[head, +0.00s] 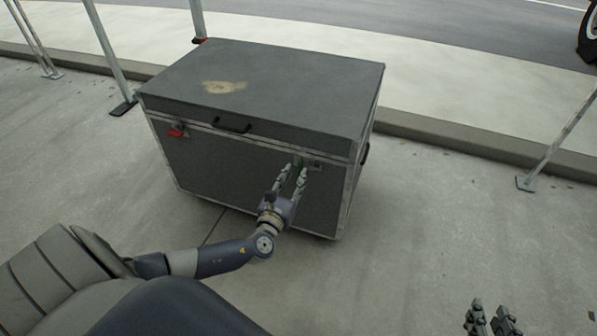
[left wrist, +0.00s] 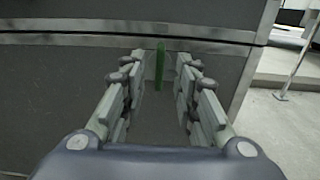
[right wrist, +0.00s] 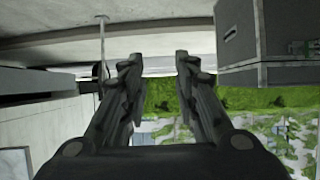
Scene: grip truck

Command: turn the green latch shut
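The large grey case (head: 240,170) stands on the pavement with its lid down. The green latch (left wrist: 160,66) is on its front near the right end, just at the lid seam. In the left wrist view it looks upright, between the fingers of my left gripper (left wrist: 160,80). The fingers are apart, one on each side of the latch, with a gap showing. In the head view my left gripper (head: 292,172) reaches the case front and partly hides the latch (head: 299,160). My right gripper (right wrist: 155,65) is open and empty, away from the case, also low right in the head view (head: 490,318).
A red latch (head: 176,132) is on the case's left front, and a black handle (head: 231,125) is in the middle. Thin metal posts (head: 108,50) stand behind and at the right (head: 560,140). A kerb (head: 450,138) runs behind the case.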

